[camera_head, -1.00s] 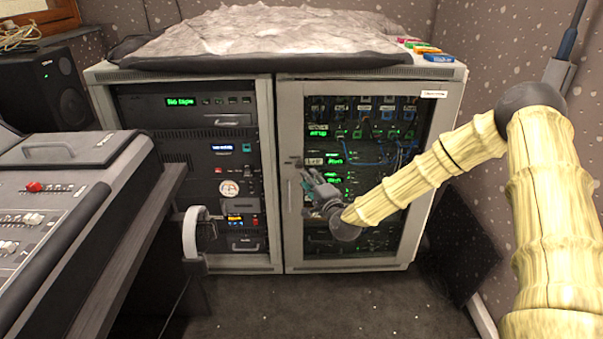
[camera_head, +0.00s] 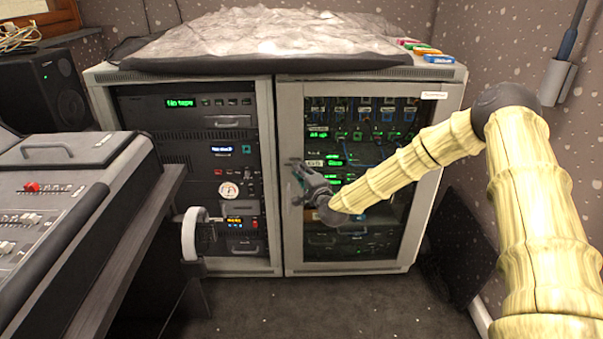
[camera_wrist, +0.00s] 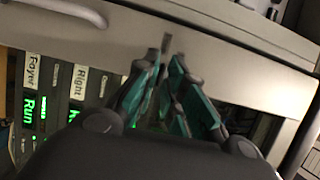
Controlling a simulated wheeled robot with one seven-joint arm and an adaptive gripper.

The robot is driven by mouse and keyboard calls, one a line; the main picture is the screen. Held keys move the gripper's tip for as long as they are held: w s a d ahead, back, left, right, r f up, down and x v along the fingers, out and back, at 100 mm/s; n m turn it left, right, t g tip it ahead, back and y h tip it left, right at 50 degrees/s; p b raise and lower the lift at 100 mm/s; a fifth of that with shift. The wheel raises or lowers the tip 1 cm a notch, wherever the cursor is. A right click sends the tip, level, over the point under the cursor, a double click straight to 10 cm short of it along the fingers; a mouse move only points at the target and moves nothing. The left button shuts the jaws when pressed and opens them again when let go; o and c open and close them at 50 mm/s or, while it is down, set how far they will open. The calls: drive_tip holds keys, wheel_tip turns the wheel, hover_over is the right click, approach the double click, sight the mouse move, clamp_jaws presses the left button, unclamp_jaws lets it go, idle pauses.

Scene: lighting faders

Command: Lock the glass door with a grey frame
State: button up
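The glass door with a grey frame (camera_head: 437,170) stands closed on the right half of the rack cabinet, with lit equipment behind it. My gripper (camera_head: 297,172) is at the left stile of this door, about mid-height, by a small dark fitting. In the wrist view, the grey frame (camera_wrist: 235,70) crosses the picture and a curved grey handle (camera_wrist: 68,10) shows at upper left. My teal-padded fingers (camera_wrist: 167,62) point at the frame with their tips close together. A small grey piece shows at the tips; I cannot tell whether they grip it.
The left rack bay (camera_head: 186,140) has a white and grey frame. A mixing console (camera_head: 45,215) stands at left, near a curved white armrest-like part (camera_head: 190,235). A dark panel (camera_head: 462,245) leans at right. Carpet (camera_head: 330,305) before the cabinet is clear.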

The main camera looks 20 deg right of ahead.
drive_tip(key=shift+r+n+p, duration=0.1)
drive_tip(key=shift+n+p, duration=0.2)
drive_tip(key=shift+p, duration=0.1)
clamp_jaws()
drive_tip(key=shift+w+a+r+n+g+h+p, duration=0.1)
drive_tip(key=shift+n+g+h+p, duration=0.75)
drive_tip(key=shift+n+p, duration=1.25)
drive_tip(key=shift+s+a+r+n+g+h+p, duration=0.15)
drive_tip(key=shift+n+g+h+p, duration=0.7)
drive_tip(key=shift+n+p, duration=1.25)
drive_tip(key=shift+w+a+r+n+g+h+p, duration=0.15)
drive_tip(key=shift+n+g+h+p, duration=0.7)
drive_tip(key=shift+n+p, duration=1.25)
drive_tip(key=shift+f+n+h, duration=0.15)
drive_tip(key=shift+n+h, duration=0.15)
drive_tip(key=shift+h, duration=0.05)
drive_tip(key=o, duration=0.6)
unclamp_jaws()
